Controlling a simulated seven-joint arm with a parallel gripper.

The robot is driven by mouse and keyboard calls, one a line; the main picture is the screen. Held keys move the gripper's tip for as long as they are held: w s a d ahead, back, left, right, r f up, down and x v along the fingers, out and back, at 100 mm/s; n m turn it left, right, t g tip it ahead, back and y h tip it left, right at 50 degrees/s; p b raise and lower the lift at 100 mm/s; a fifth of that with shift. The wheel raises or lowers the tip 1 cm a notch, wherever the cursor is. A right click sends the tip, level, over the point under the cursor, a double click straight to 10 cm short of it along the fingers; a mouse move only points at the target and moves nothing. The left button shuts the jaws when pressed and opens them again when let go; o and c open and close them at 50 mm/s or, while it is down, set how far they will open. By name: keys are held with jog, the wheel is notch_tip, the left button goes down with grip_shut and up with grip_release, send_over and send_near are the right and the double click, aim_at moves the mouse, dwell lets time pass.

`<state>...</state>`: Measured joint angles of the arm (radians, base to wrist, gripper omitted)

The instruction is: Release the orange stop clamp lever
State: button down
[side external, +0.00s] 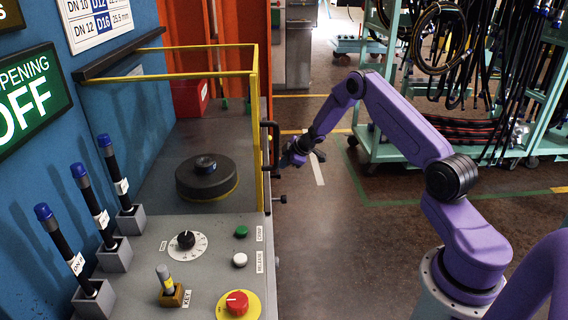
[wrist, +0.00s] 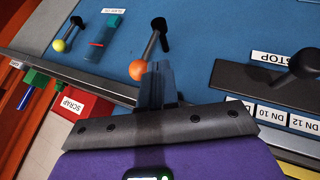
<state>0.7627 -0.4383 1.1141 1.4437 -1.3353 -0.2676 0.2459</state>
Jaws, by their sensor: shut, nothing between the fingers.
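In the wrist view the orange ball knob (wrist: 138,70) sits at the end of a short dark lever (wrist: 153,42) on a blue panel. My gripper (wrist: 160,66) is shut and empty, with its fingertips just right of the orange knob in the picture. I cannot tell whether they touch it. A white STOP label (wrist: 274,57) is to the right. In the side external view my gripper (side external: 288,160) is beside the right edge of the bench, near a black upright handle. The orange knob cannot be made out there.
The wrist view shows a second lever with a yellow-green knob (wrist: 58,45), a dark bar with a black knob (wrist: 305,63) at right, and a red SCRAP bin (wrist: 74,105). In the side view, a yellow rail (side external: 257,130) borders the bench; a hose cart (side external: 405,150) stands behind.

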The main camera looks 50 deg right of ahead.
jog(key=shift+w+d+r, duration=0.2)
jog(key=shift+w+d, duration=0.1)
dwell(0.6)
jog(key=w+d+f, duration=0.2)
jog(key=w+d, duration=0.5)
jog(key=shift+f, duration=0.4)
dwell(0.6)
jog(key=shift+w+d+f, duration=0.1)
dwell(0.5)
jog(key=s+d+r, duration=0.1)
jog(key=d+r, duration=0.5)
jog(key=r, duration=0.4)
jog(key=shift+s+d, duration=0.15)
jog(key=shift+d, duration=0.2)
dwell(0.7)
